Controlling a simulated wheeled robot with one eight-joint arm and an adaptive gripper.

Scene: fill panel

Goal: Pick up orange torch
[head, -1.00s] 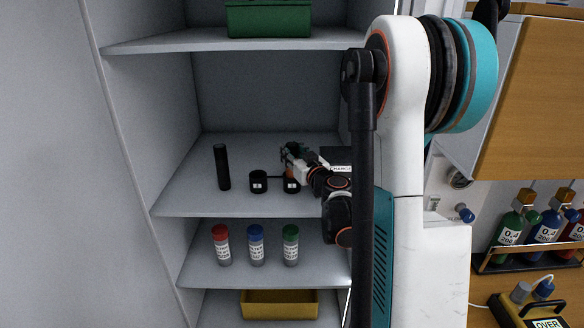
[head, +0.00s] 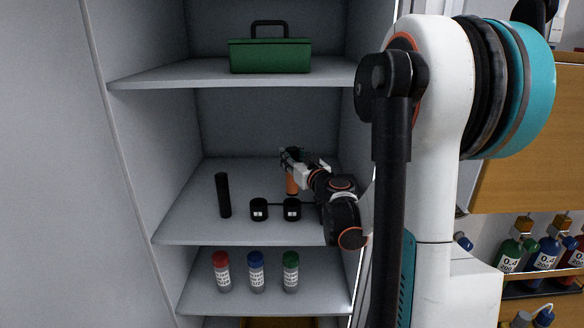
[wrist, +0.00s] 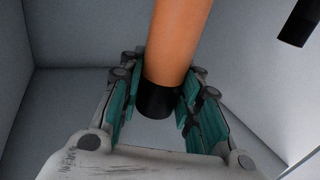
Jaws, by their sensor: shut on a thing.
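The orange torch (head: 292,183) is upright in my gripper (head: 292,155) above the middle shelf in the head view. In the wrist view the torch (wrist: 178,45) is an orange cylinder with a black end, and the teal fingers of my gripper (wrist: 160,95) are closed around it from both sides. In the head view its lower end shows just above the right one of two black ring holders (head: 292,209). The gripper and arm hide its upper part there.
A black cylinder (head: 223,195) stands left of the empty-looking left holder (head: 259,209). Bottles with red (head: 221,272), blue (head: 256,272) and green (head: 291,272) caps stand on the shelf below. A green toolbox (head: 270,56) sits on the shelf above. Cabinet walls enclose the sides.

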